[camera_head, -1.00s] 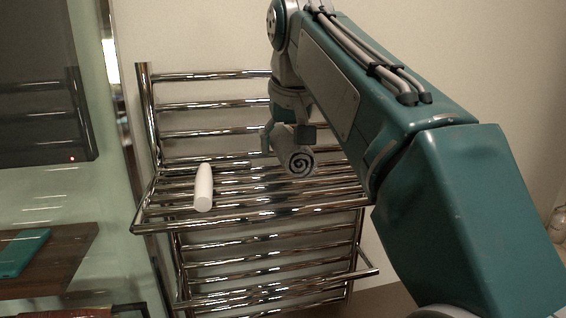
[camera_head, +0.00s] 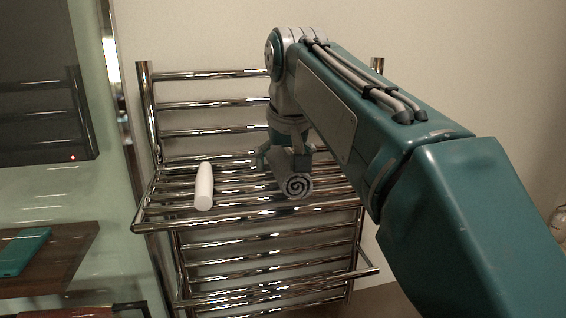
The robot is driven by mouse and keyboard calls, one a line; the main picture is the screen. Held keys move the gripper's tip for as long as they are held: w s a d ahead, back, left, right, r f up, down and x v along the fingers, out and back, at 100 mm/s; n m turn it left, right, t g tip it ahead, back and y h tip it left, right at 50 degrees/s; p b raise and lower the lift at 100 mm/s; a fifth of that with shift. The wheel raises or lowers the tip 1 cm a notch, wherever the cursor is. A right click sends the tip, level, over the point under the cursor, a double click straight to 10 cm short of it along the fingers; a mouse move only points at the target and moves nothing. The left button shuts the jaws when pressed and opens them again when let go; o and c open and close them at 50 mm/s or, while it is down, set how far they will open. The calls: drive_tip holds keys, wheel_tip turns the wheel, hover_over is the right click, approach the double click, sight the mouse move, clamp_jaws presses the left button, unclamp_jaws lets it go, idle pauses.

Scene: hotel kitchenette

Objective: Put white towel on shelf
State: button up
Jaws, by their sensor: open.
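A rolled white towel (camera_head: 298,185), its spiral end facing me and looking greyish in shadow, is on or just at the bars of the chrome shelf (camera_head: 240,211). My gripper (camera_head: 284,163) is right above the towel, pointing down, with its fingers open around or just over the roll. Whether the fingers still touch the towel cannot be told. The far part of the roll is hidden behind the gripper.
A white cylinder (camera_head: 204,187) lies on the left of the shelf, apart from the towel. Chrome bars rise behind. A wooden shelf (camera_head: 60,262) with a teal item (camera_head: 22,252) is at the left. Shelf bars between cylinder and towel are clear.

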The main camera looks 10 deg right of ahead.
drive_tip(key=v, duration=1.2)
drive_tip(key=shift+r, duration=0.1)
